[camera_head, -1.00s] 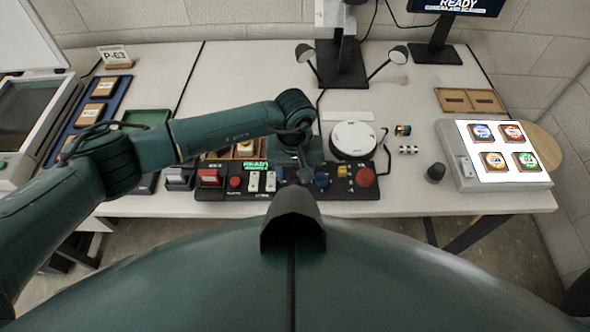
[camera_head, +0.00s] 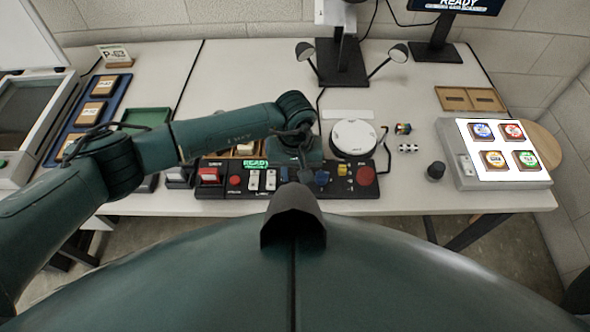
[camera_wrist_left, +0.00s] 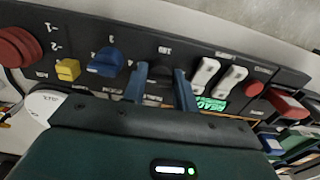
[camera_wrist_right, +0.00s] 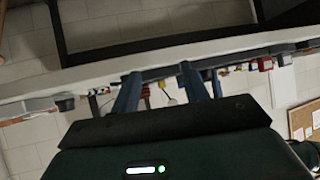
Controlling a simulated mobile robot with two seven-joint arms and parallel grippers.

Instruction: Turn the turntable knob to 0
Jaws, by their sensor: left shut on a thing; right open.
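The black control panel (camera_head: 325,193) runs along the table's front edge, with switches, buttons and knobs. The white round turntable (camera_head: 353,138) stands behind it. My left gripper (camera_head: 304,174) is over the middle of the panel. In the left wrist view, my left gripper's blue fingers (camera_wrist_left: 161,85) are either side of a small dark knob (camera_wrist_left: 160,74) and shut on it. The knob is mostly hidden, and its pointer and scale cannot be read. A blue knob (camera_wrist_left: 105,62) and a yellow knob (camera_wrist_left: 68,69) sit beside it. My right gripper (camera_wrist_right: 160,87) is open and empty.
A red button (camera_wrist_left: 18,47) and white switches (camera_wrist_left: 206,75) flank the knobs. A light box (camera_head: 490,180) with several coloured tiles stands at the right. A blue tray (camera_head: 62,137) is at the left.

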